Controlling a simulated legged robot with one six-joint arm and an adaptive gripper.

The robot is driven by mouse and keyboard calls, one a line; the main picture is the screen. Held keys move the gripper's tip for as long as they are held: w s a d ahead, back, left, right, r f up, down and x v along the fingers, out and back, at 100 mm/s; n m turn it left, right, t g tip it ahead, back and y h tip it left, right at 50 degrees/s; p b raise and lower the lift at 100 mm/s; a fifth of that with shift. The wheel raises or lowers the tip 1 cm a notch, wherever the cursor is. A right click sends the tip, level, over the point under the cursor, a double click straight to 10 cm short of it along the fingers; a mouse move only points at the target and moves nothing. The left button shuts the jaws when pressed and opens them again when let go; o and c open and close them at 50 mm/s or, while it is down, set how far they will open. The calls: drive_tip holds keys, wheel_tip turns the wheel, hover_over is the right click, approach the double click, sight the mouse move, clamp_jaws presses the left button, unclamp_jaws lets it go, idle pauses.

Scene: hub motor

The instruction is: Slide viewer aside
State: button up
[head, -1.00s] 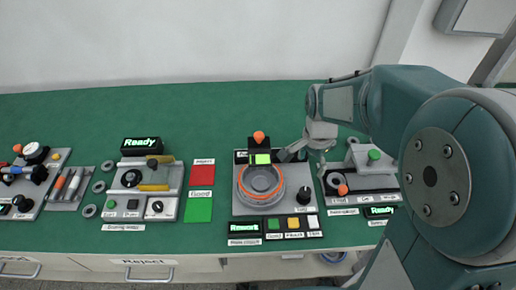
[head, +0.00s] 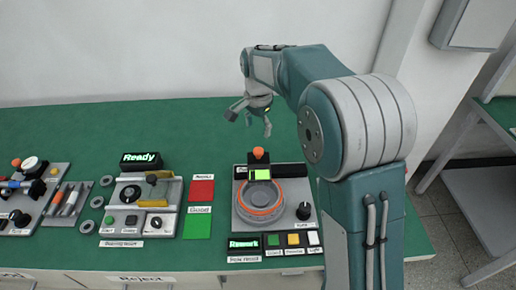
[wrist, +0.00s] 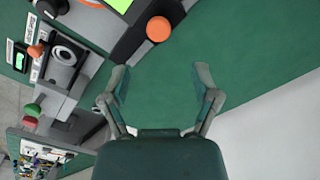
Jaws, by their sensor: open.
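The viewer appears to be the dark slider piece with an orange knob (head: 258,153) and a lit green screen (head: 260,174). It sits at the back of the middle station, over the rear of a round grey part with an orange ring (head: 260,197). In the wrist view the orange knob (wrist: 158,28) is at the top, beyond my fingertips. My gripper (head: 250,121) is open and empty, behind and above the knob in the head view. Its two fingers (wrist: 161,80) are spread wide in the wrist view and touch nothing.
A black knob (head: 304,211) stands right of the ring, with a lit button panel (head: 273,244) in front. Red (head: 202,190) and green (head: 197,225) pads lie left. The station at right, hidden by my arm in the head view, shows its green knob (wrist: 32,110). The back table is clear.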

sight(258, 150)
wheel_tip(258, 150, down, 9)
drive_tip(key=shift+r, duration=0.15)
